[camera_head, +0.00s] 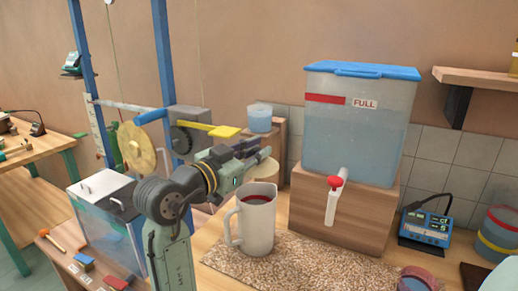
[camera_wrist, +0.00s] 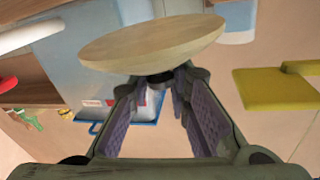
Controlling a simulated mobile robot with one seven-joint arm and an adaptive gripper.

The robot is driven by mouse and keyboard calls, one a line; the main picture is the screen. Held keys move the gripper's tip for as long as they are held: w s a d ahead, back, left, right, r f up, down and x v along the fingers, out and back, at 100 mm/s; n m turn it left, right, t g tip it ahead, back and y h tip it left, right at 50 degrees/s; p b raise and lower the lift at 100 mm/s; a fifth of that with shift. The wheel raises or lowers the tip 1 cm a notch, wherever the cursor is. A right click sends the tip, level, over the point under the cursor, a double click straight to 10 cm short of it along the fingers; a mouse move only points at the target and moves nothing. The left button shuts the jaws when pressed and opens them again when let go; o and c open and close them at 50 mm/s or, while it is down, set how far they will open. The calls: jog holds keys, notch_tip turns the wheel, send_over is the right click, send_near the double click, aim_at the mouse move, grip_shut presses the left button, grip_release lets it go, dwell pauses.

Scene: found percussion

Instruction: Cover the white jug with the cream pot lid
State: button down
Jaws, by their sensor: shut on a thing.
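The white jug (camera_head: 256,225) stands upright on the counter in the head view, its handle to the left. Its top is open and dark red shows inside. My gripper (camera_head: 258,157) is above the jug, apart from it. In the wrist view my gripper (camera_wrist: 160,92) is shut on the dark knob of the cream pot lid (camera_wrist: 150,45), a pale round disc beyond the fingertips. I cannot make out the jug in the wrist view.
A water tank (camera_head: 358,125) with a blue lid and red-handled tap (camera_head: 334,190) stands on a wooden block right of the jug. A yellow paddle (camera_head: 223,131) is behind my arm. A speckled mat (camera_head: 275,268) lies in front; a blue meter (camera_head: 425,229) is at right.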

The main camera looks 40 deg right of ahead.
jog(key=shift+a, duration=0.15)
jog(key=shift+f+b, duration=0.25)
jog(key=shift+b, duration=0.2)
notch_tip(320, 180, down, 6)
jog(key=b, duration=0.4)
jog(key=shift+r, duration=0.2)
jog(key=shift+f+b, duration=0.5)
jog(key=shift+b, duration=0.15)
jog(key=c, duration=1.4)
grip_release()
send_near(255, 175)
jog(key=w+f, duration=0.2)
jog(key=f, duration=0.1)
jog(key=shift+w+d+f, duration=0.3)
jog(key=shift+w, duration=0.1)
